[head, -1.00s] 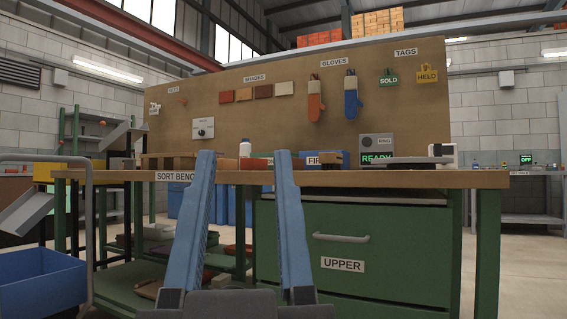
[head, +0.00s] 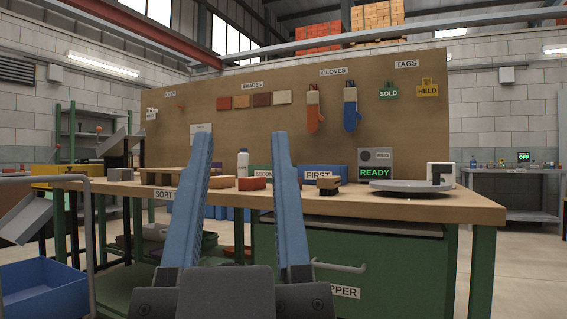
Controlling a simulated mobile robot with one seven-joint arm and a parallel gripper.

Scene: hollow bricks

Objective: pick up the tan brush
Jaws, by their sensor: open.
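My gripper (head: 240,140) is open and empty in the head view. Its two blue fingers point up and forward, in front of the sort bench (head: 420,207). A small tan-brown piece with a dark part (head: 327,185) lies on the bench top, right of the right finger and in front of the blue bin labelled FIRST (head: 340,172). It may be the tan brush, but it is too small to be sure. The fingers hide parts of the bench top.
Red bricks (head: 252,183) and a white bottle (head: 243,163) show between the fingers. A wooden rack (head: 160,178) stands left. A grey disc (head: 412,187) and a READY box (head: 376,163) stand right. The UPPER drawer handle (head: 340,267) juts from the bench front.

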